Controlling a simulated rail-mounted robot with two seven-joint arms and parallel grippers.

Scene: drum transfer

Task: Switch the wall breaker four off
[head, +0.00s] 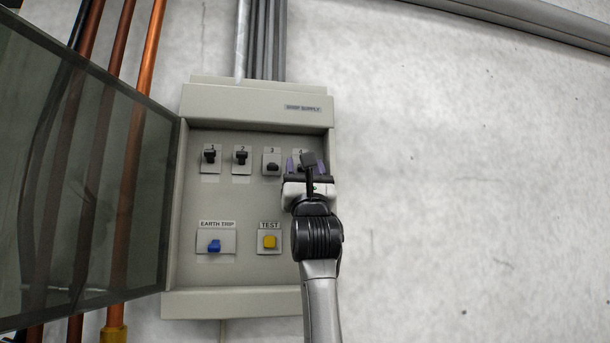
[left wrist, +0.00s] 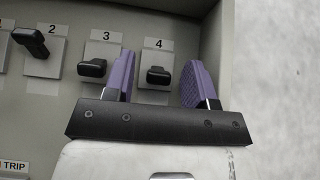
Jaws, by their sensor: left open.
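The wall breaker four (left wrist: 158,75) is a black lever on a pale plate under the label 4. In the left wrist view it lies between the two purple fingers of my left gripper (left wrist: 158,62), with a gap on each side. Its lever sits low, like that of breaker three (left wrist: 92,68). In the head view my left gripper (head: 305,165) is in front of breaker four and mostly hides it. The gripper is open and holds nothing. My right gripper is in neither view.
Breakers one (head: 209,155) and two (head: 241,156) have levers up. A blue earth trip switch (head: 214,246) and yellow test button (head: 269,241) sit below. The panel box (head: 230,302) has its dark door (head: 80,180) open at left. The wall at right is clear.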

